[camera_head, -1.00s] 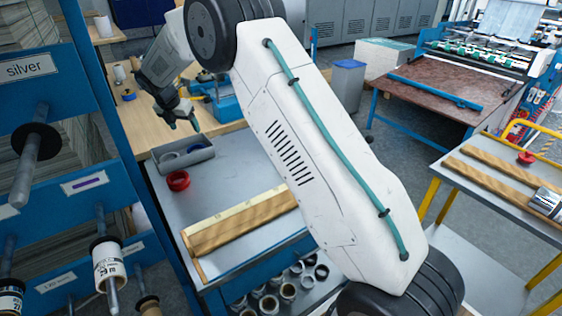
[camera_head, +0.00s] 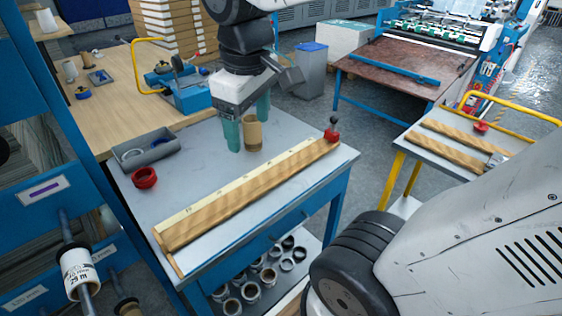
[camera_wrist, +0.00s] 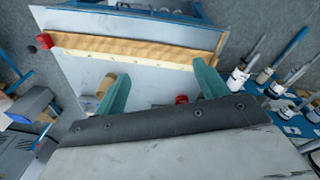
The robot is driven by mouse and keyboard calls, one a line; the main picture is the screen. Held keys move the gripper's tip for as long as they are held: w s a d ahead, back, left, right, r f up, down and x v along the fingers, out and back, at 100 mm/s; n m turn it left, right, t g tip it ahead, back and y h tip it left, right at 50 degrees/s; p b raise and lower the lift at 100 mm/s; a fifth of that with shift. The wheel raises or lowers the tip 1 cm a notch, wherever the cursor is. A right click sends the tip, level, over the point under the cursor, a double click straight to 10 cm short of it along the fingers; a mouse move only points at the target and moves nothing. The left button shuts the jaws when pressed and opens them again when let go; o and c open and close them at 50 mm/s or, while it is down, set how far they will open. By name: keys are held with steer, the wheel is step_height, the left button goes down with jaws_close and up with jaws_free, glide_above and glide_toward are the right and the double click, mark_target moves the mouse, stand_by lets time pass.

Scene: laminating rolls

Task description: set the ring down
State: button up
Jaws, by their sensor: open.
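A red ring (camera_head: 144,178) lies on the grey table top beside the grey tray, at the table's left. In the wrist view the red ring (camera_wrist: 181,99) shows beyond the fingers, close to the right one. My gripper (camera_head: 249,134) hangs over the back of the table, its two green fingers spread, holding nothing. In the wrist view my gripper (camera_wrist: 161,70) also shows a clear gap. A brown cardboard core (camera_head: 252,133) appears between the fingers in the head view; the wrist view shows the core (camera_wrist: 105,86) partly behind the left finger.
A wooden strip with a pale scale (camera_head: 250,196) runs along the table's front, with a red knob piece (camera_head: 331,134) at its right end. The grey tray (camera_head: 150,153) holds rings. The middle of the table is clear. A roll rack (camera_head: 45,190) stands left.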

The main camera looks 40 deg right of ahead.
steer(key=s+f+m, duration=0.3)
steer(key=s+m, duration=0.1)
steer(key=s, duration=0.4)
steer(key=shift+s+a+f+y, duration=0.25)
steer(key=shift+s+f+y, duration=0.05)
steer(key=shift+s+f, duration=0.05)
